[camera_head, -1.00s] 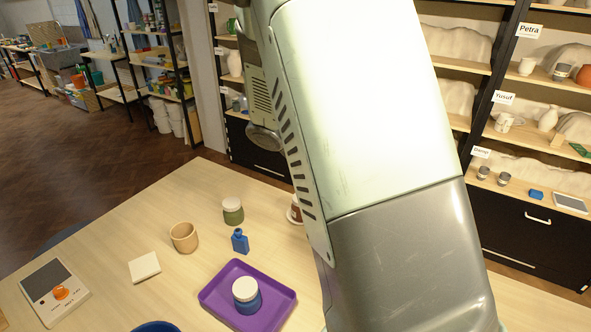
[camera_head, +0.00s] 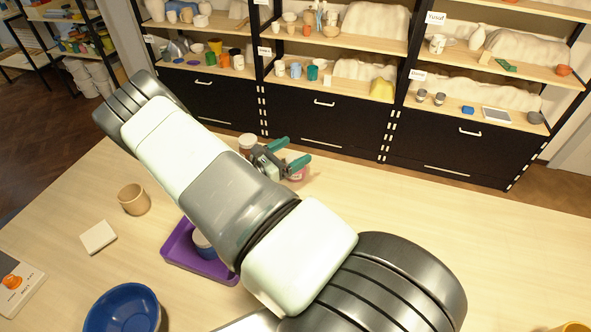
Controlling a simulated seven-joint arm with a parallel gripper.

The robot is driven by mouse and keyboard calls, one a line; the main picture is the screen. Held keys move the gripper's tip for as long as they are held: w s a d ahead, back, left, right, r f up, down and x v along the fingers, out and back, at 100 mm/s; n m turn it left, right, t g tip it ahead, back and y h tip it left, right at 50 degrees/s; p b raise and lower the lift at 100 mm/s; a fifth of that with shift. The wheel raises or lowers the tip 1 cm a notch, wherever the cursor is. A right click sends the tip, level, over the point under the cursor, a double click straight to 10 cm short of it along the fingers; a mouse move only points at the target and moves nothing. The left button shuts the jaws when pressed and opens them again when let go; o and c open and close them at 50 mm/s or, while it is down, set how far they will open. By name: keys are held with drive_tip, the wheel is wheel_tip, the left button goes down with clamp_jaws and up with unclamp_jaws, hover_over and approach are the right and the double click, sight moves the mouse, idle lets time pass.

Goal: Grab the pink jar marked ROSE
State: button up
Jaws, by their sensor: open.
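A pink jar (camera_head: 299,176) stands on the table just beyond my arm, mostly hidden behind my gripper; no marking on it can be read. My gripper (camera_head: 297,150) is open, its two teal fingers pointing right and away. The nearer finger overlaps the top of the pink jar in the picture. I cannot tell whether it touches the jar, and nothing shows between the fingers.
A white-lidded jar (camera_head: 248,141) stands left of my gripper. A purple tray (camera_head: 180,250) holds a blue jar (camera_head: 200,240), partly behind my arm. A tan cup (camera_head: 134,199), white tile (camera_head: 98,237) and blue bowl (camera_head: 122,310) are at left. The right tabletop is largely clear.

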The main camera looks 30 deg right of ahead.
sight(299, 157)
wheel_tip(299, 157, down, 5)
drive_tip(key=shift+d+r, duration=0.1)
drive_tip(key=shift+r, duration=0.05)
drive_tip(key=shift+w+d+r, duration=0.15)
drive_tip(key=shift+d+r, duration=0.05)
drive_tip(key=shift+d, duration=0.55)
drive_tip(key=shift+w+d, duration=0.15)
drive_tip(key=shift+d, duration=0.45)
drive_tip(key=shift+c, duration=0.5)
drive_tip(key=c, duration=1.2)
